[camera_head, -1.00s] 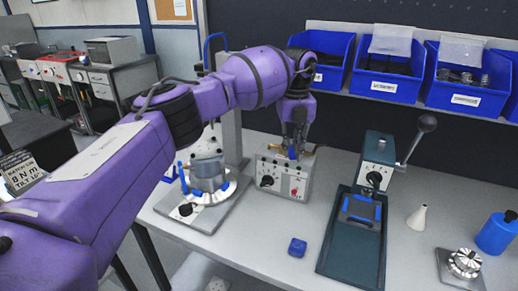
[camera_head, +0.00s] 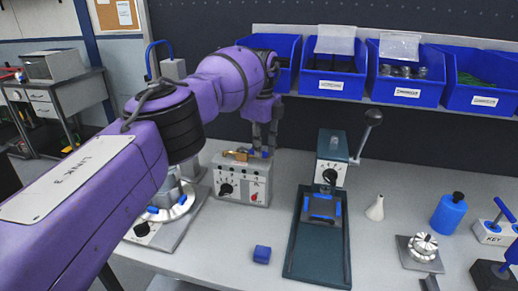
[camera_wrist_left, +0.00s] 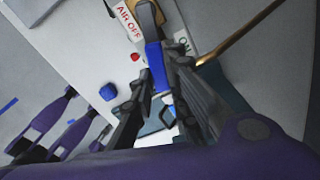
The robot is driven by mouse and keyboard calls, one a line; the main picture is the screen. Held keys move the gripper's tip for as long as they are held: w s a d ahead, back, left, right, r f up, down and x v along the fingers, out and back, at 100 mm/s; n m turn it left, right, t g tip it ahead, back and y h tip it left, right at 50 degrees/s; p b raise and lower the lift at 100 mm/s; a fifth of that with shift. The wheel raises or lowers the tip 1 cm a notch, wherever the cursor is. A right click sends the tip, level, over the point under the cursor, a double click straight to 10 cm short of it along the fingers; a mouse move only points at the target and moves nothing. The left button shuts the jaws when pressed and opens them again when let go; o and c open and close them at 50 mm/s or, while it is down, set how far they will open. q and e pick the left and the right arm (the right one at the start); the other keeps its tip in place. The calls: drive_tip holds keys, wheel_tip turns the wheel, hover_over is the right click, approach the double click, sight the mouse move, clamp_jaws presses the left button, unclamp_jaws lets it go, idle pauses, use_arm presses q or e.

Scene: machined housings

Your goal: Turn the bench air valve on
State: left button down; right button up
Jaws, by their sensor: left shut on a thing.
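The air valve sits on top of a pale panel box (camera_head: 232,190) on the bench, with brass fittings (camera_head: 238,154) showing left of my gripper. My left gripper (camera_head: 262,146) points down at the right part of the box top. In the left wrist view, my left gripper (camera_wrist_left: 154,84) is shut on the valve's blue lever (camera_wrist_left: 154,56). An "AIR OFF" label (camera_wrist_left: 128,18) lies left of the lever and an "ON" label (camera_wrist_left: 184,44) lies right of it. A brass pipe (camera_wrist_left: 235,37) runs off to the right. The fingers partly hide the lever. My right gripper is not in view.
A round fixture (camera_head: 168,210) stands left of the box, under my arm. A green lever press (camera_head: 320,235) stands to the right, with a small blue block (camera_head: 262,254) in front. Blue bins (camera_head: 410,80) line the shelf behind. Bare bench lies between box and press.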

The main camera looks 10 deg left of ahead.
use_arm(q)
drive_tip(key=shift+w, duration=0.15)
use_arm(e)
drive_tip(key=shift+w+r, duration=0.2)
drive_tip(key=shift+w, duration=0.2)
use_arm(q)
drive_tip(key=c, duration=1.7)
unclamp_jaws()
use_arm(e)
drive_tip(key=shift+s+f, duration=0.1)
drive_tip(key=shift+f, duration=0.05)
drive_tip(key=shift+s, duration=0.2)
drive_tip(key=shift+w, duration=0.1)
